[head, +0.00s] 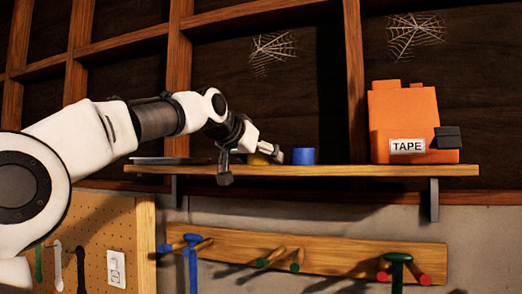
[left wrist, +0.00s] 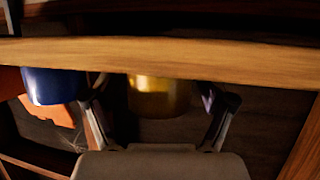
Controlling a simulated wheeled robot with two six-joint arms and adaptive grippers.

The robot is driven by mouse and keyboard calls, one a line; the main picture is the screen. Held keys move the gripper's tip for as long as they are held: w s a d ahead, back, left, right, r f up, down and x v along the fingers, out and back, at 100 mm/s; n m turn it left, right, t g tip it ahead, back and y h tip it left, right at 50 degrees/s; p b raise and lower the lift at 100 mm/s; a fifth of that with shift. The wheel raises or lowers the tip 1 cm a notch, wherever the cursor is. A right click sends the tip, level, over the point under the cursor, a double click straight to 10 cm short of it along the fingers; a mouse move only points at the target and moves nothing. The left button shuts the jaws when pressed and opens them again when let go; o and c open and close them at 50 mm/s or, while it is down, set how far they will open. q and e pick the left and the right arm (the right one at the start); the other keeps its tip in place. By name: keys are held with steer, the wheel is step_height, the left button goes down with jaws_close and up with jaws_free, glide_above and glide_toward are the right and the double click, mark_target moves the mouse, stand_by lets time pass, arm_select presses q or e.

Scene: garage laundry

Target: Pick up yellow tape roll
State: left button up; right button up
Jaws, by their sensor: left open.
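The yellow tape roll (head: 258,159) sits on the wooden wall shelf (head: 330,170), mostly hidden behind my left gripper in the head view. My left gripper (head: 249,165) is open at the shelf's front edge, with one finger above the board and the other lower, in front of it. In the left wrist view the yellow roll (left wrist: 157,98) shows between the two spread fingers of the gripper (left wrist: 158,102); I cannot tell whether either finger touches it. My right gripper is not in view.
A blue tape roll (head: 303,156) stands close to the right of the yellow one. An orange box labelled TAPE (head: 405,115) stands further right on the shelf. A peg rail (head: 330,254) with coloured pegs is below. The shelf between blue roll and box is clear.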

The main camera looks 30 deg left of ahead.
arm_select(q)
steer(key=shift+v, duration=0.95)
steer(key=c, duration=0.4)
steer(key=shift+s, duration=0.15)
steer(key=c, duration=0.6)
steer(key=shift+c, duration=1)
steer(key=shift+w+d+f, duration=0.1)
steer(key=shift+w+f, duration=0.1)
steer(key=shift+w, duration=0.2)
